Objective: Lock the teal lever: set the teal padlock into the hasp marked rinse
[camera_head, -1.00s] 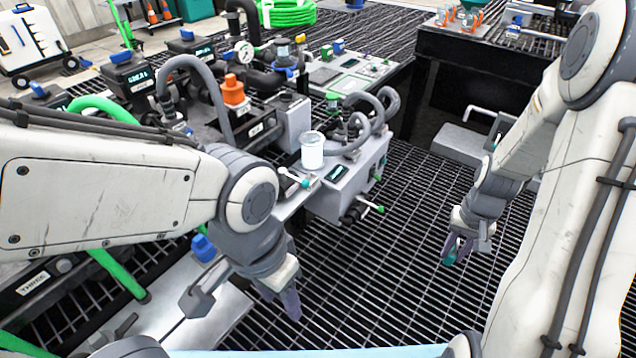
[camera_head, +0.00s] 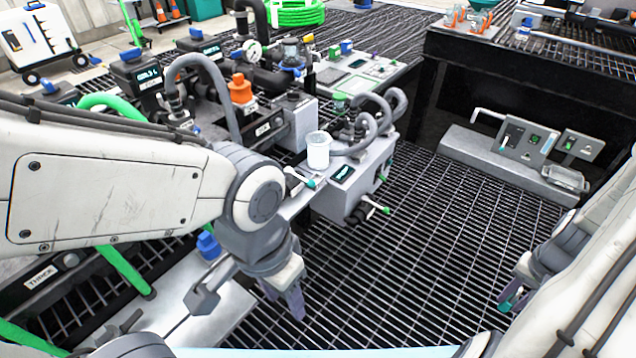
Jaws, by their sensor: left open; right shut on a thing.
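My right gripper (camera_head: 513,296) is at the lower right, over the floor grating, shut on a small teal thing (camera_head: 508,303). That thing is mostly hidden by the fingers; it looks like the teal padlock. My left gripper (camera_head: 289,299) is open and empty, pointing down in front of the manifold. A white lever with a teal tip (camera_head: 311,183) is on the grey manifold block (camera_head: 340,190). No hasp label reading rinse is legible.
A white canister (camera_head: 318,152) stands on the manifold. A lever with a green tip (camera_head: 384,209) sticks out from its front. A low grey unit (camera_head: 485,152) with small panels lies on the floor at right, below a black table (camera_head: 440,60). The grating between is clear.

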